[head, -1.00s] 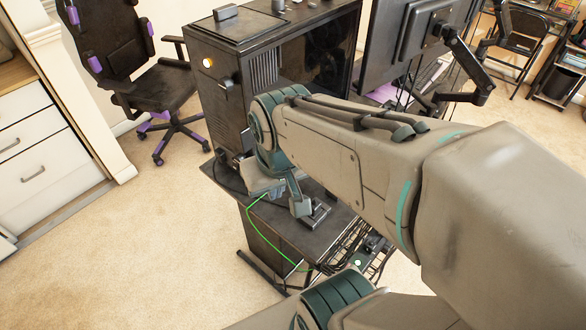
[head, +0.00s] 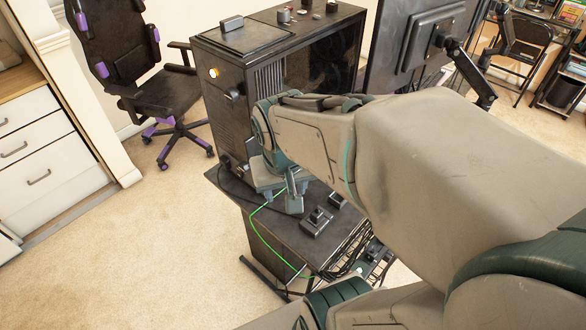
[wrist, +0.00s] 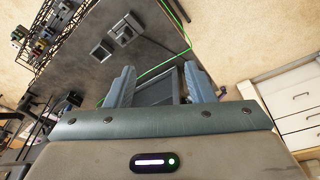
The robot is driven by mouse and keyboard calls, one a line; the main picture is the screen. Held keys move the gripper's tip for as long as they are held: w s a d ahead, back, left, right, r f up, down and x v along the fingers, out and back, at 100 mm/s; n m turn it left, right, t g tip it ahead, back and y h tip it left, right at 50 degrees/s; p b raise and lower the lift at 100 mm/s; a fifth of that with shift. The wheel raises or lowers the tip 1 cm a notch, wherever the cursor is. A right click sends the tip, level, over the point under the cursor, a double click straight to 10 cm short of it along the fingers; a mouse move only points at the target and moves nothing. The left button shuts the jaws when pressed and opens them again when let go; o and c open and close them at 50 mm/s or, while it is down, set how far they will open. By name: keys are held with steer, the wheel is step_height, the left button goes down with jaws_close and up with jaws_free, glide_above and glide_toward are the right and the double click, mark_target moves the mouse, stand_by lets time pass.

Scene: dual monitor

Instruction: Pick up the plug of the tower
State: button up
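The tower (head: 222,112) is a tall black computer case standing upright on the black desk (head: 285,232). My gripper (head: 280,195) is low beside it, just above the desk, partly hidden by my arm. In the wrist view the two blue-grey fingers of my gripper (wrist: 160,76) are apart. A dark grey rectangular surface shows between or behind them; I cannot tell whether it touches them. A thin green cable (head: 262,236) runs past the gripper and down the desk's side. A black cable (head: 228,187) lies by the tower's foot. I cannot clearly make out the tower's plug.
Two small black boxes (head: 316,222) (head: 338,200) sit on the desk to the right of my gripper. A wire rack with cables (head: 362,255) hangs at the desk's edge. A monitor (head: 415,45) stands at right. A chair (head: 165,100) and drawers (head: 40,150) are left; carpet between is clear.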

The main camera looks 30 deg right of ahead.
steer(key=w+d+f+m+g+h+p, duration=0.1)
steer(key=w+d+f+m+g+p, duration=0.15)
steer(key=w+d+m+p, duration=0.35)
steer(key=m+y+p, duration=0.2)
steer(key=m+p, duration=0.2)
steer(key=m, duration=0.1)
glide_above(318, 212)
step_height(318, 212, down, 6)
steer(key=f, duration=0.2)
steer(key=f+b, duration=0.1)
steer(key=f, duration=0.2)
steer(key=f+b, duration=0.1)
steer(key=f, duration=0.2)
steer(key=shift+w+f, duration=0.25)
steer(key=shift+s+a+f+b, duration=0.1)
steer(key=shift+f+b, duration=0.35)
steer(key=shift+f, duration=1.05)
steer(key=shift+s+f+b, duration=0.1)
steer(key=shift+f+b, duration=0.35)
steer(key=shift+f, duration=1)
jaws_close()
